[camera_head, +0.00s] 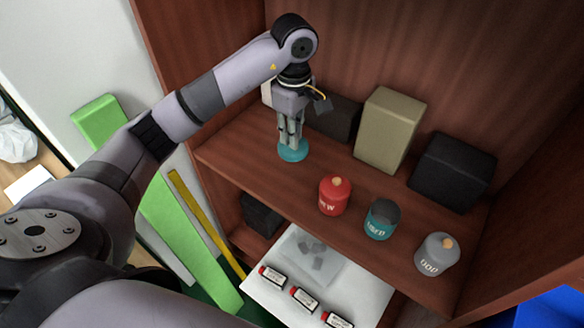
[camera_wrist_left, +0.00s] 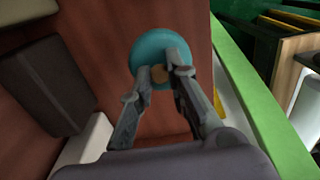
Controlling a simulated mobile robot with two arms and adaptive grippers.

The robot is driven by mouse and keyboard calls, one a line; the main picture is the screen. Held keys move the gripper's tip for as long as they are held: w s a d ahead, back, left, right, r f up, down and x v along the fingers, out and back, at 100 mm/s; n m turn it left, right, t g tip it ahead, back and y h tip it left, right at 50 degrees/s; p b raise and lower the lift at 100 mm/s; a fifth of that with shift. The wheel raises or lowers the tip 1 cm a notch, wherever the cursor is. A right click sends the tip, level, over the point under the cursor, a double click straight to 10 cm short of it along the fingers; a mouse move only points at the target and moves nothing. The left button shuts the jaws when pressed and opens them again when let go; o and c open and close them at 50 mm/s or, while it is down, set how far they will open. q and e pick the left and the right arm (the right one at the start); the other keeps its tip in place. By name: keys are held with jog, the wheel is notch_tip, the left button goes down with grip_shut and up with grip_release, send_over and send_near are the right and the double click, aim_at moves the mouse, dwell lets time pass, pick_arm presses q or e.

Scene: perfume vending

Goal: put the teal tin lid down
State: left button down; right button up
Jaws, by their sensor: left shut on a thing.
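My left gripper (camera_head: 291,141) points down over the left end of the wooden shelf and is shut on the teal tin lid (camera_head: 293,154). The lid is a round teal disc; it also shows in the left wrist view (camera_wrist_left: 151,47), with a tan knob (camera_wrist_left: 159,74) between my fingers. The lid is at or just above the shelf board; I cannot tell whether it touches. The teal tin (camera_head: 381,222) stands on the shelf to the right, with a dark top and no lid on it. My right gripper is not in view.
A red tin (camera_head: 334,196) and a grey tin (camera_head: 436,256), both lidded, stand either side of the teal tin. Dark and beige boxes (camera_head: 389,130) stand along the back. The board between lid and red tin is clear.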

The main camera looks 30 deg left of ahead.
pick_arm(q)
notch_tip(320, 180, down, 8)
jog(key=shift+a+r+p, duration=0.1)
jog(key=shift+r+p, duration=0.15)
jog(key=shift+p, duration=0.5)
notch_tip(320, 180, down, 5)
jog(key=shift+p, duration=0.45)
jog(key=shift+f, duration=0.25)
jog(key=c, duration=1.5)
grip_release()
jog(key=shift+r, duration=0.1)
jog(key=shift+c, duration=0.2)
